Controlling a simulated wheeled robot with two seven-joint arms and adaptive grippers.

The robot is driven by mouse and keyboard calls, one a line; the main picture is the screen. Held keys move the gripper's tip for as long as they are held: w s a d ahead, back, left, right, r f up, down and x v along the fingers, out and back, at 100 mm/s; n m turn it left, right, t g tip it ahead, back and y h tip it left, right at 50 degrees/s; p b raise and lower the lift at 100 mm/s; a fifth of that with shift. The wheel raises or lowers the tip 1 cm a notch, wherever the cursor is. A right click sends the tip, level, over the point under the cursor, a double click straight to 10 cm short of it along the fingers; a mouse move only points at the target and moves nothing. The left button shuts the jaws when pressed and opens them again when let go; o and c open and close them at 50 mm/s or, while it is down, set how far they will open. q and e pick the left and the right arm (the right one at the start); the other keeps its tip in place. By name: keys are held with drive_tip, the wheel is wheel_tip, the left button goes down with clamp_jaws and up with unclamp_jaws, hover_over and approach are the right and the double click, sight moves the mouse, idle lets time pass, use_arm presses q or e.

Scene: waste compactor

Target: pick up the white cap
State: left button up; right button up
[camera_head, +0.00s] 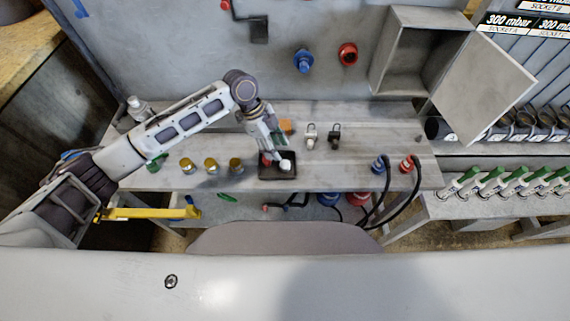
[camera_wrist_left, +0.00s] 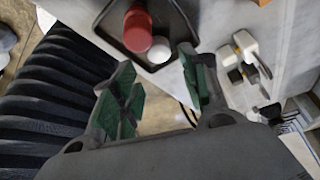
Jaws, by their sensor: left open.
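The white cap (camera_head: 286,166) sits in a small black tray (camera_head: 290,176) on the grey workbench. In the left wrist view the white cap (camera_wrist_left: 160,50) shows round and pale beside a red cylindrical piece (camera_wrist_left: 137,22) in the same tray (camera_wrist_left: 101,24). My left gripper (camera_head: 275,153) comes down over the tray from behind and is open. In the left wrist view its fingers (camera_wrist_left: 156,62) are spread, with the cap just beyond the gap between their tips. Nothing is held. My right gripper is not in view.
Several gold-topped pieces (camera_head: 210,165) stand left of the tray. A white connector (camera_head: 311,136) and a black connector (camera_head: 335,136) stand behind it to the right, near an orange block (camera_head: 286,126). Blue and red plugs with black cables (camera_head: 407,164) are at the bench's right end.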

sight(284, 164)
use_arm(q)
drive_tip(key=shift+x, duration=0.9)
drive_tip(key=shift+d+f, duration=0.1)
drive_tip(key=shift+f, duration=0.2)
drive_tip(key=shift+p+x, duration=0.7)
drive_tip(key=shift+x, duration=1.95)
drive_tip(key=shift+f, duration=0.1)
drive_tip(key=shift+a, duration=0.2)
drive_tip(key=c, duration=0.5)
